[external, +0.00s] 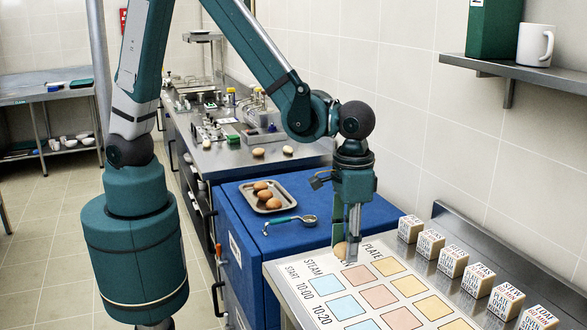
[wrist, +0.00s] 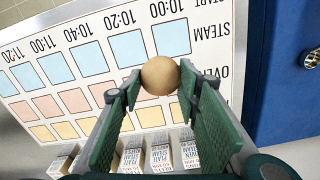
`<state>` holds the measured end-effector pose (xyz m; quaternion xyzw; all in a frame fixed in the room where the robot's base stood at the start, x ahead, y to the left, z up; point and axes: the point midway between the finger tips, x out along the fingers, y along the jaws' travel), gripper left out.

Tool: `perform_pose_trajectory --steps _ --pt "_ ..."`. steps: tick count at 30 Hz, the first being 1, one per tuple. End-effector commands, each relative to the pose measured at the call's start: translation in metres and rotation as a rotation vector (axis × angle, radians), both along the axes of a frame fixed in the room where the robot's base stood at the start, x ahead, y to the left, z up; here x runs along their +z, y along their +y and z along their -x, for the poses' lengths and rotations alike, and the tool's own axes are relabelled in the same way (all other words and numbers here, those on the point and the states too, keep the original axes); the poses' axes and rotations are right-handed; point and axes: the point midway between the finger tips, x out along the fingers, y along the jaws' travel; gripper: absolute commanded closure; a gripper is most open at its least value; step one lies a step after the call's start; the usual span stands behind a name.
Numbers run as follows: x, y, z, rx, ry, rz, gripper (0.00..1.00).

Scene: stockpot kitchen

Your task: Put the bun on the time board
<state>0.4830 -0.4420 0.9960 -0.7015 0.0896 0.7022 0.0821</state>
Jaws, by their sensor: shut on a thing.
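My gripper (wrist: 159,88) is shut on a round light-brown bun (wrist: 160,75), held between the two green finger pads. The board is white, with rows of blue, pink and yellow squares and times such as 10:00 and 10:20. It also shows in the wrist view (wrist: 75,50), beyond and below the bun. I cannot tell whether the bun touches the board.
Several lettered cubes (external: 453,262) stand in a row along the board's wall side. A tray (external: 283,186) with several brown buns and a scoop (external: 290,222) lie on the blue cabinet (external: 240,205). The board's squares are clear.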

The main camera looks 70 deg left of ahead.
Motion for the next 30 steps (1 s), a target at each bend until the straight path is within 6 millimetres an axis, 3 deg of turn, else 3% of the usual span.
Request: perform_pose_trajectory --steps 6,20,30 --pt "0.000 -0.009 0.010 -0.020 0.000 0.000 0.78" --pt "-0.003 -0.009 0.010 -0.020 0.000 0.000 0.78" --pt "-0.036 -0.009 0.010 -0.020 0.000 0.000 0.78"
